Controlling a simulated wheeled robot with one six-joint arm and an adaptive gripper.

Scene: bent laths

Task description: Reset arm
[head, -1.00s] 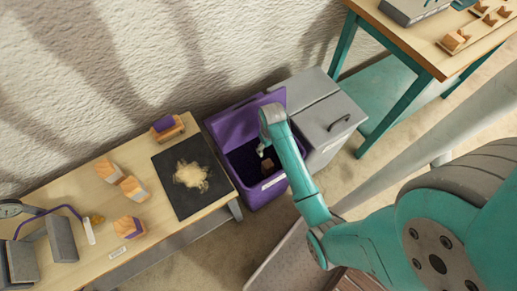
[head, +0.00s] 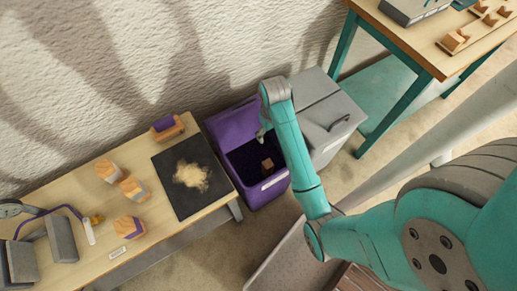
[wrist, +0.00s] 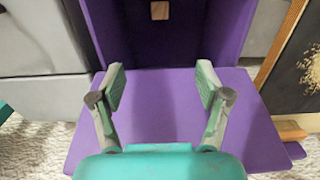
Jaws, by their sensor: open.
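My gripper (wrist: 160,88) is open and empty in the wrist view, with its two fingers spread apart over the purple bin's lid (wrist: 150,115). In the head view my gripper (head: 262,135) hangs above the purple bin (head: 262,197), near its raised lid. A small wooden block (head: 267,165) lies inside the bin's dark interior. The block also shows in the wrist view (wrist: 159,10), beyond the fingertips and apart from them. My teal arm reaches across the bin from the lower right.
Left of the bin, a wooden bench (head: 60,195) holds a black mat (head: 210,197) with a pile of shavings (head: 191,175), and several wood blocks. A grey cabinet (head: 325,110) stands right of the bin. A second table (head: 440,60) is at the upper right.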

